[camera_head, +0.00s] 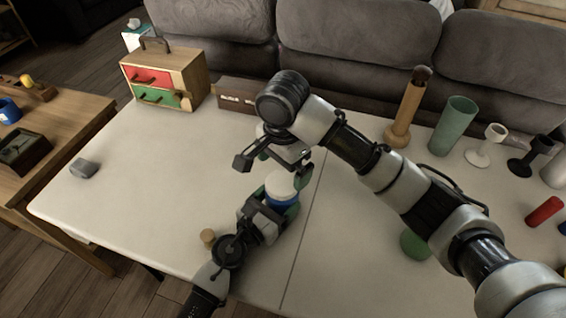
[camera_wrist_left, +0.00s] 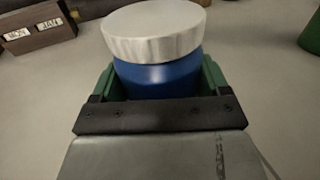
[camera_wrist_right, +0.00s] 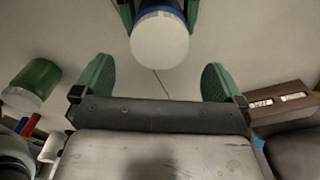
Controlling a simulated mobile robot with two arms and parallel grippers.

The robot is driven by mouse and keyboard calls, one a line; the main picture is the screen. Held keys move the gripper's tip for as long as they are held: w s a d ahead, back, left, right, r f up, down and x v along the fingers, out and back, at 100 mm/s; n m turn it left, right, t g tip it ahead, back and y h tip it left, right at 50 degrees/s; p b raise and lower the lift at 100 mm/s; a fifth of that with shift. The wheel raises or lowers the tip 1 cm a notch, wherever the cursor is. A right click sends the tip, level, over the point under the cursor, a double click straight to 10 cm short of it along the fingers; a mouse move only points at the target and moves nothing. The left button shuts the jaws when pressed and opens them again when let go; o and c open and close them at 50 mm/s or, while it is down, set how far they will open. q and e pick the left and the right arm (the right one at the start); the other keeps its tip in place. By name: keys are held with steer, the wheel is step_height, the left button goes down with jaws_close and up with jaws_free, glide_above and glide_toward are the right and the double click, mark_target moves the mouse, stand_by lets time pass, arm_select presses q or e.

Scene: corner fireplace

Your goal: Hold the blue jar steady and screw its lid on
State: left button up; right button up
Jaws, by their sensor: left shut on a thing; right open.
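The blue jar (camera_head: 283,203) stands upright on the white table, with its white lid (camera_head: 279,184) resting on top. How far the lid is threaded cannot be told. My left gripper (camera_head: 280,198) is shut on the blue jar, its green fingers on either side of the jar body. The left wrist view shows the jar (camera_wrist_left: 160,80) below the wide lid (camera_wrist_left: 155,34). My right gripper (camera_head: 283,157) is open and empty, above and just behind the jar. In the right wrist view the lid (camera_wrist_right: 160,42) lies beyond the open fingers (camera_wrist_right: 157,80), not between them.
A wooden drawer box (camera_head: 190,75) and a brown labelled box (camera_head: 240,95) stand at the back. A green cylinder (camera_head: 453,125), a wooden bottle (camera_head: 406,112) and goblets (camera_head: 487,146) stand at right. A small cork-like piece (camera_head: 208,237) lies near my left arm. The left table area is mostly clear.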

mark_target(282, 182)
steer(key=n, duration=0.2)
steer(key=r+n, duration=0.1)
steer(key=n, duration=0.2)
steer(key=shift+a+r, duration=0.1)
steer(key=shift+a, duration=0.05)
steer(key=n, duration=0.4)
steer(key=shift+r+n, duration=0.35)
steer(key=shift+n, duration=0.05)
steer(key=n, duration=0.4)
steer(key=shift+r, duration=0.35)
steer(key=n, duration=0.5)
steer(key=shift+s+r, duration=0.1)
steer(key=shift+r, duration=0.2)
steer(key=shift+f, duration=4)
steer(key=c, duration=0.9)
